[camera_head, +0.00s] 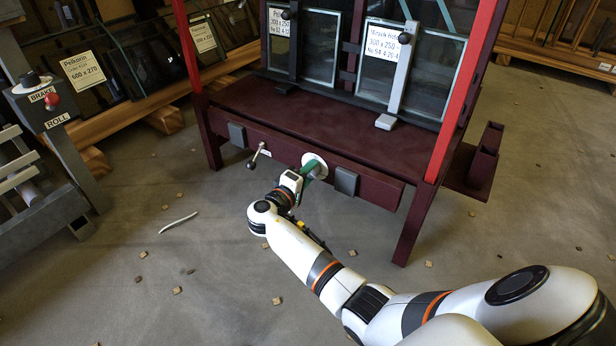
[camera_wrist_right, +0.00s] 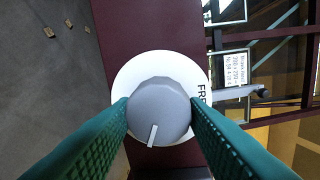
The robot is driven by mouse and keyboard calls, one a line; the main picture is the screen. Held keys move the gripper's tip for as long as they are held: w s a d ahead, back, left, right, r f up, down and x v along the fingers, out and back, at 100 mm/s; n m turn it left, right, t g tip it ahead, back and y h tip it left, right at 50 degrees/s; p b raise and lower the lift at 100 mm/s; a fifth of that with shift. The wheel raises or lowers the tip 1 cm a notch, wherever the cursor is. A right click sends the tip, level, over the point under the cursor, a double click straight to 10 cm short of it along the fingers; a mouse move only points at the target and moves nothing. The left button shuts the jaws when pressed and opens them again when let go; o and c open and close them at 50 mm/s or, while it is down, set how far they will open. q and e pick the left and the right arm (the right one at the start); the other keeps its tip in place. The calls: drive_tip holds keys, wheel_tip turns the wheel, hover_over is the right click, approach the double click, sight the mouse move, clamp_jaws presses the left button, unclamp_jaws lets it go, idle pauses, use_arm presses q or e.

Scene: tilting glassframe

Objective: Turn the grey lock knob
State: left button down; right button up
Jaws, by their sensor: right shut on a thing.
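The grey lock knob (camera_wrist_right: 159,108) sits on a round white plate (camera_wrist_right: 135,70) on the dark red front beam, in the right wrist view. A pale pointer mark on the knob points toward the bottom of that view. The letters "FR" show on the plate; the rest is hidden by a finger. My right gripper (camera_wrist_right: 160,115) has its green fingers on both sides of the knob, shut on it. In the head view the right gripper (camera_head: 308,171) reaches the white plate (camera_head: 318,160), and the knob is hidden behind it. My left gripper is not in view.
A lever handle (camera_head: 257,154) sticks out of the beam left of the plate. Dark pads (camera_head: 346,181) flank the plate. The dark red frame (camera_head: 300,110) holds glass panes above. A brake/roll post (camera_head: 46,105) stands at left. Small chips litter the open floor.

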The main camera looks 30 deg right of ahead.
drive_tip(key=shift+f+m, duration=0.15)
drive_tip(key=shift+m, duration=0.35)
drive_tip(key=shift+b, duration=0.3)
drive_tip(key=o, duration=1)
drive_tip(key=shift+c, duration=0.2)
drive_tip(key=p+v, duration=0.6)
drive_tip(key=v, duration=0.6)
drive_tip(key=shift+p, duration=0.3)
